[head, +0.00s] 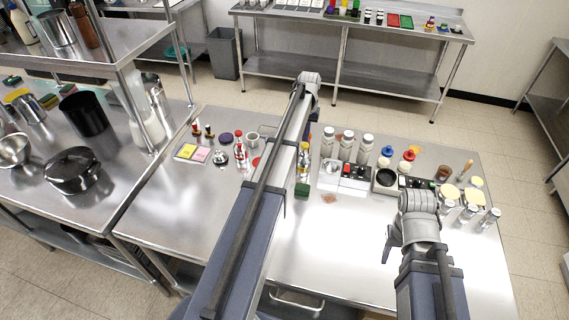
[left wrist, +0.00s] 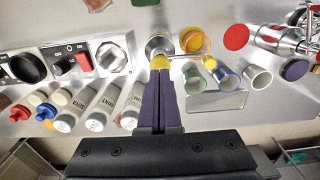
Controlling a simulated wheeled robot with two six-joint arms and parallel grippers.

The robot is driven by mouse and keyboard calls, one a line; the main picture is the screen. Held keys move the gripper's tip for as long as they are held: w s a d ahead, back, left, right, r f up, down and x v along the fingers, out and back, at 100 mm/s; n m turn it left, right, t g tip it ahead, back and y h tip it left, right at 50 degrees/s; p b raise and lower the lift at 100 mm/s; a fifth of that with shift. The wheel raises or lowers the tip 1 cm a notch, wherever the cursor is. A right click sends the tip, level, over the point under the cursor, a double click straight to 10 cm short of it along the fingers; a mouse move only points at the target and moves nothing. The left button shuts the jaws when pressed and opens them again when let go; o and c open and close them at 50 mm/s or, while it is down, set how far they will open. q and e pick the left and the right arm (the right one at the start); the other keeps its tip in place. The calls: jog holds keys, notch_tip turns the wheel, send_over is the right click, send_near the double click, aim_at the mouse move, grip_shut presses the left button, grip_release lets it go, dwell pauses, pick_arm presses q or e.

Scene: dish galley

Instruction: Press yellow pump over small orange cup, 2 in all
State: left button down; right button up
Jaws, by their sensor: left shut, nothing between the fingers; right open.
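The pump's yellow head (left wrist: 157,62) is directly at the tips of my left gripper (left wrist: 159,72) in the left wrist view. My left fingers are shut, with nothing between them, and seem to touch the head; I cannot tell how far it is pushed down. The pump's spout reaches right to a yellow tip (left wrist: 210,62), close to the orange cup (left wrist: 195,41). Whether the tip is right over the cup is unclear. In the head view my left arm hides the cup and most of the pump. My right gripper (head: 394,242) is open and empty over the front right.
Green, blue and white cups (left wrist: 258,78) stand beside the orange cup. A switch box (left wrist: 82,60) and labelled bottles (left wrist: 101,107) are to the left. A red disc (left wrist: 235,37) and chrome fittings are to the right. The table's front (head: 335,250) is clear.

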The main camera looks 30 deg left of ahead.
aim_at(305, 144)
pick_arm(q)
jog(key=shift+f, duration=0.1)
dwell(0.3)
jog(key=shift+f+b, duration=1.4)
jog(key=shift+b, duration=0.1)
jog(key=shift+r, duration=0.2)
jog(key=shift+r+p, duration=1.35)
jog(key=shift+p, duration=0.2)
notch_tip(305, 144, up, 6)
jog(key=p, duration=0.6)
